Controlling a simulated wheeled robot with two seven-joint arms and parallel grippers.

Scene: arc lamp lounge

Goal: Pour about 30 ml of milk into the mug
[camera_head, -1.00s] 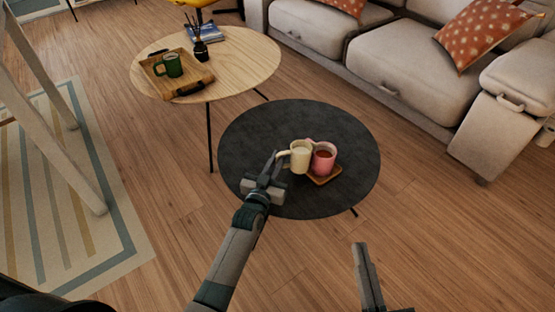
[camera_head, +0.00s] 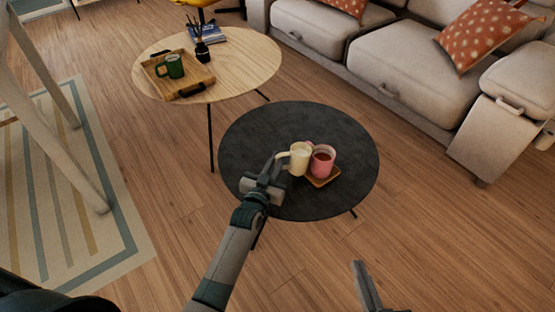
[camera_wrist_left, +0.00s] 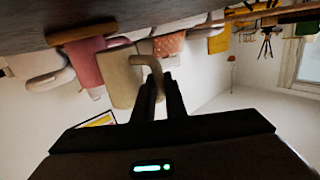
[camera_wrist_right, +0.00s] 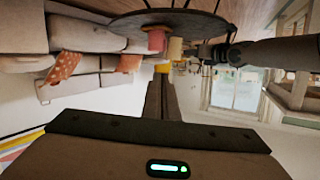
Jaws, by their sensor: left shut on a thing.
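A cream cup (camera_head: 299,161) with white liquid inside stands out beside the pink mug, near the middle of the dark round table (camera_head: 250,135). My left gripper (camera_head: 277,160) is shut on the cream cup's handle, at the cup's left. The left wrist view shows the fingers (camera_wrist_left: 162,88) on that handle, and the cup (camera_wrist_left: 120,78) seems to be off the table. The pink mug (camera_head: 323,164) holds reddish-brown liquid and sits on a wooden coaster (camera_head: 326,183); it also shows in the left wrist view (camera_wrist_left: 86,66). My right gripper (camera_head: 360,268) is shut and empty, low in front of the table.
A light wooden table (camera_head: 245,60) at back left bears a tray (camera_head: 190,88) with a green mug (camera_head: 175,66), a dark reed diffuser (camera_head: 202,50) and books. A sofa (camera_head: 400,70) stands at back right. The dark table's right and front parts are clear.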

